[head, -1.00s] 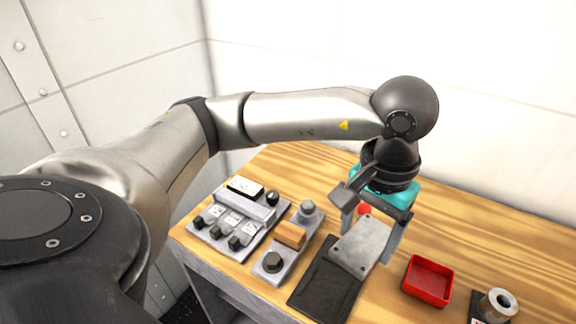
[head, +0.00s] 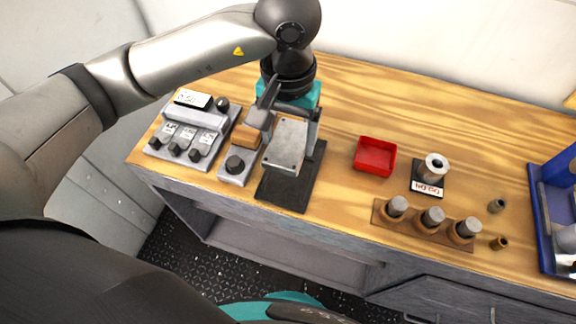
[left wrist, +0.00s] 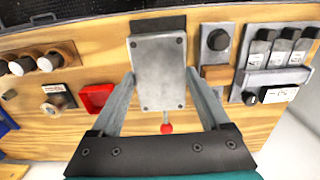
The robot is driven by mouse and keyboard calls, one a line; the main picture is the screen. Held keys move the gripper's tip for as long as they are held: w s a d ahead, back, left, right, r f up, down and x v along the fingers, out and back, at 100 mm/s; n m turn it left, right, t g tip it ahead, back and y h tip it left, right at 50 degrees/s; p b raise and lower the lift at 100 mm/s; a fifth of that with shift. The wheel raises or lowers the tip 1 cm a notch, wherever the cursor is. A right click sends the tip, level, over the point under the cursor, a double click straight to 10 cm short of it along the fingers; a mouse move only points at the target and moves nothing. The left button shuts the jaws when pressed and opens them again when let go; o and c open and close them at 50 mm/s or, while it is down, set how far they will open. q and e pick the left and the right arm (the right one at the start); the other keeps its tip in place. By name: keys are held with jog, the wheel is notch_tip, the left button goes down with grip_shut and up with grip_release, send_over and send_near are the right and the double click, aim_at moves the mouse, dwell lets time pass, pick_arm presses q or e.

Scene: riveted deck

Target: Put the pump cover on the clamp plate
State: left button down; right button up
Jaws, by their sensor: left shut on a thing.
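The pump cover, a grey rectangular plate with small holes near its corners (head: 285,146), is held between the fingers of my left gripper (head: 289,125). In the left wrist view the cover (left wrist: 160,72) sits between the two fingertips. A dark flat plate (head: 291,190), which I take for the clamp plate, lies on the bench under and in front of the cover. The cover hides its far part; I cannot tell whether they touch. A red ball on a thin stem (left wrist: 166,128) shows beside the cover in the left wrist view. My right gripper is out of view.
Left of the dark plate are a grey fixture with a black knob (head: 236,165) and a switch panel (head: 190,130). To the right are a red tray (head: 375,157), a metal spool (head: 433,168), a wooden peg holder (head: 425,222) and a blue rack (head: 550,215).

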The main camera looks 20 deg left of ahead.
pick_arm(q)
send_near(288, 179)
notch_tip(288, 179, down, 5)
jog(key=shift+f+b, duration=0.1)
jog(key=shift+b, duration=0.3)
jog(key=shift+f+b, duration=0.6)
jog(key=shift+b, duration=0.25)
grip_release()
jog(key=shift+r, duration=0.1)
jog(key=shift+r+p, duration=0.4)
jog(key=shift+p, duration=0.25)
notch_tip(288, 179, up, 12)
jog(key=shift+r+p, duration=0.15)
jog(key=shift+p, duration=0.6)
